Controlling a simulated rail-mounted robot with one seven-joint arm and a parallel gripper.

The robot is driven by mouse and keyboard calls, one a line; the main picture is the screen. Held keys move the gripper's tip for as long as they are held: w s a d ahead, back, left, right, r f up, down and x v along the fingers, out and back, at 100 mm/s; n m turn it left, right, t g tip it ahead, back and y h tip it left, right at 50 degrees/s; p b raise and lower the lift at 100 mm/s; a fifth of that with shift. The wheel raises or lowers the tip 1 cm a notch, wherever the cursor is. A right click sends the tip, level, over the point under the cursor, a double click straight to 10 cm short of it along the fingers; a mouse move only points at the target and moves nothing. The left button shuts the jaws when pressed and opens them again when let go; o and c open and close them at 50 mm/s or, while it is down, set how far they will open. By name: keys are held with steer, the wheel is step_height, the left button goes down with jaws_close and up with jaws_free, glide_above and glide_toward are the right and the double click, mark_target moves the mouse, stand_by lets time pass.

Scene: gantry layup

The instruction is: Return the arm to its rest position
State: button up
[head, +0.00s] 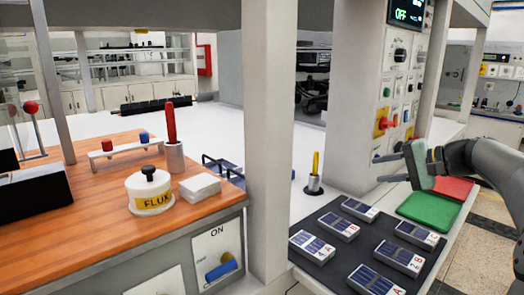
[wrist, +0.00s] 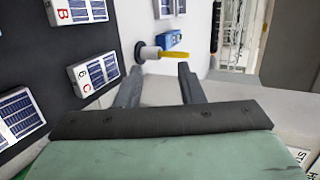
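My gripper (head: 380,169) is at the right of the head view, in the air near the grey column with the control panel. Its two fingers point left and stand apart with nothing between them. In the wrist view the two fingers (wrist: 161,76) are also spread and empty. Beyond their tips is a yellow-handled tool (wrist: 174,55) in a small holder, apart from the fingers. In the head view this yellow tool (head: 315,165) stands upright in its holder, left of my gripper.
A dark mat (head: 326,240) carries several solar-cell boxes with letter labels. A green pad (head: 430,209) and a red pad (head: 453,188) lie below my gripper. The control panel (head: 397,85) is close behind it. A grey post (head: 270,140) and wooden bench (head: 100,220) stand left.

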steer(key=s+a+f+n+g+h+p, duration=0.1)
steer(key=s+a+f, duration=0.1)
steer(key=a, duration=0.3)
steer(key=s+a+f+g+h+p, duration=0.1)
steer(key=s+a+f+g+p, duration=0.1)
steer(key=s+a, duration=0.2)
steer(key=s+a+f+n+g+h+p, duration=0.1)
steer(key=s+a+g+h+p, duration=0.1)
steer(key=s+a, duration=0.2)
steer(key=shift+s+a+f+n, duration=0.1)
steer(key=shift+a+f+n, duration=0.1)
steer(key=shift+a, duration=0.3)
steer(key=shift+a+f+n, duration=0.1)
steer(key=shift+a+f, duration=0.1)
steer(key=shift+a, duration=0.3)
steer(key=s+a+f+n+g+h+p, duration=0.1)
steer(key=s+f+n+h+p, duration=0.2)
steer(key=s, duration=0.8)
steer(key=s+a+f+n+g+h+p, duration=0.1)
steer(key=s+f+n+g+h+p, duration=0.1)
steer(key=s, duration=1)
step_height(320, 180, down, 3)
steer(key=shift+s+r+n+h+p, duration=0.2)
steer(key=shift+s+n+h+p, duration=0.05)
steer(key=shift+n+h+p, duration=0.3)
steer(key=shift+a, duration=0.1)
